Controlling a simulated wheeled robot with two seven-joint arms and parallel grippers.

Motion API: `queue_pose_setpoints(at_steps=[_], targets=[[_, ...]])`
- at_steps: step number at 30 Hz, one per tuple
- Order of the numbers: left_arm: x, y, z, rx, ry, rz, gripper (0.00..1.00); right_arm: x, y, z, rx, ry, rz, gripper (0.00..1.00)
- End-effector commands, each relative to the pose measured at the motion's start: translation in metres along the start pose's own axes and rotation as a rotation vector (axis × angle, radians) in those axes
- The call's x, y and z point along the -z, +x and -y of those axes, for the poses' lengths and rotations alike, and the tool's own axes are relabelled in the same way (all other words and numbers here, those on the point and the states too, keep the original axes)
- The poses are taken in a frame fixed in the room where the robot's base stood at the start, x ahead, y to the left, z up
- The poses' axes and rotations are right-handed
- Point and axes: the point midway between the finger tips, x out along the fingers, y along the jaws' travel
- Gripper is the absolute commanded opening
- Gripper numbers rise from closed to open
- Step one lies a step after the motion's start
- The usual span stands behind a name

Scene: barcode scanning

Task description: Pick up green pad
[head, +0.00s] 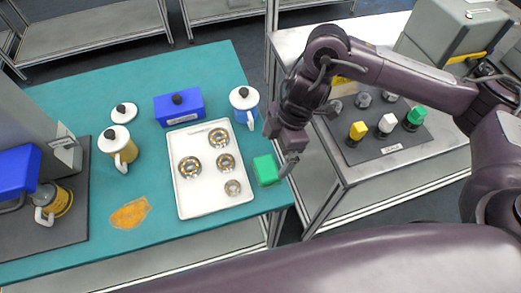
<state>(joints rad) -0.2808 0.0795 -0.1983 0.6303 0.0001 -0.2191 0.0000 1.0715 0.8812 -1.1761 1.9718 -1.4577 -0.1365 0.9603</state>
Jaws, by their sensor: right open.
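The green pad (264,170) is a small bright green block on the teal table, near its right edge and just right of the white tray. My right gripper (289,166) is at the right side of the pad, close to it, with its fingers low by the table edge. It is open. I cannot tell whether a finger touches the pad. My left gripper is not in the picture.
The white tray (205,204) holds several metal rings. A blue box (179,107), a blue mug (245,107) and a yellow mug (120,147) stand around it. A grey bench (350,176) with coloured-top knobs is at right, across a gap.

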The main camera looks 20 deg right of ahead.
Motion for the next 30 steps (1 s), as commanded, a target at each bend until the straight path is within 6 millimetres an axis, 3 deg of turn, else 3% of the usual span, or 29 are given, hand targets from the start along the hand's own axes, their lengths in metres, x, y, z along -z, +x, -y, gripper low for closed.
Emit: queue_pose_setpoints(at_steps=[5,14,21,26,30], targets=[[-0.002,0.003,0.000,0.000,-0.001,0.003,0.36,-0.001,0.014,0.001,0.007,0.004,0.002,1.00],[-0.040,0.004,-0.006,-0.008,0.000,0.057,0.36,-0.002,0.044,0.003,0.008,0.004,0.001,1.00],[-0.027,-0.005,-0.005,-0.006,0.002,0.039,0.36,-0.003,0.074,0.002,0.004,0.003,0.003,1.00],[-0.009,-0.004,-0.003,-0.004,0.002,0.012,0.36,-0.004,0.078,0.002,0.002,0.002,0.003,1.00],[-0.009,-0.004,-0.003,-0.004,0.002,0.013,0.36,-0.004,0.078,0.002,0.002,0.002,0.003,0.96]])
